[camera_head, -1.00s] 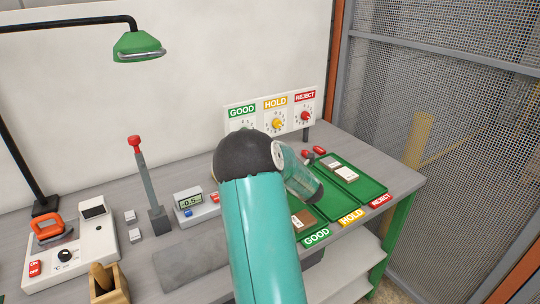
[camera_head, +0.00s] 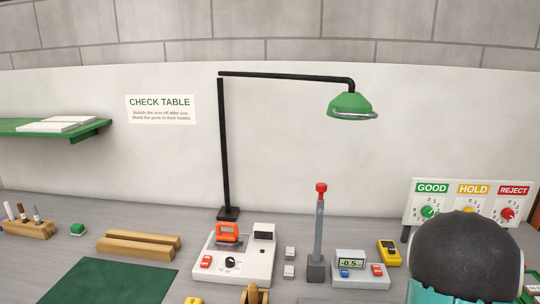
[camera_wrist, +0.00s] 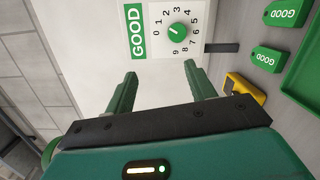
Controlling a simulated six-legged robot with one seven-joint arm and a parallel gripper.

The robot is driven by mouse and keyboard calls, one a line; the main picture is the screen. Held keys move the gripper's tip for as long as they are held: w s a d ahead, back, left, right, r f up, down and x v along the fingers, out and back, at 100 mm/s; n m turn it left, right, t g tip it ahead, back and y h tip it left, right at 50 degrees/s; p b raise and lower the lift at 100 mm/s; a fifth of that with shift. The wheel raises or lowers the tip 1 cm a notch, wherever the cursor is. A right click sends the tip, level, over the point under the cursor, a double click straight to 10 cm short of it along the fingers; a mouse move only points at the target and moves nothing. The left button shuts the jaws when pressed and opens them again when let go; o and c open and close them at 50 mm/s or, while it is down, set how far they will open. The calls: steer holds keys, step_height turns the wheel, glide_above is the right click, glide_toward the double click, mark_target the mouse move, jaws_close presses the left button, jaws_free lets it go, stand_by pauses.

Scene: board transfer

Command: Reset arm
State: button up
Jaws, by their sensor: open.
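My gripper (camera_wrist: 160,92) shows in the wrist view with its two green fingers apart and nothing between them. Beyond the fingers is the GOOD dial (camera_wrist: 177,30) on the white panel. In the head view my arm covers the lower right, and the gripper itself is out of sight there. The dial panel (camera_head: 474,189) with GOOD, HOLD and REJECT labels stands behind my arm.
A yellow meter (camera_head: 389,252), a grey display box (camera_head: 358,281), a red-topped lever (camera_head: 319,235) and a white soldering station (camera_head: 236,262) stand along the grey bench. A green lamp (camera_head: 350,105) overhangs it. Green GOOD tags (camera_wrist: 267,59) and a green tray (camera_wrist: 304,84) lie near my gripper.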

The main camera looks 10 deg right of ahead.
steer(key=s+a+r+m+g+y, duration=0.25)
steer(key=a+m, duration=0.35)
steer(key=a, duration=0.7)
steer(key=s+a+r+m+g+y, duration=0.1)
steer(key=s+a+r+m+g, duration=0.15)
steer(key=a+m, duration=0.65)
steer(key=s+a+f+g+y, duration=0.1)
steer(key=s+a+g+y, duration=0.1)
steer(key=s+a, duration=0.7)
steer(key=s+a+f+g+y, duration=0.2)
steer(key=s+a, duration=0.6)
steer(key=a, duration=0.6)
steer(key=shift+s+g, duration=0.4)
steer(key=shift+g, duration=0.5)
steer(key=c, duration=0.4)
steer(key=shift+d, duration=0.1)
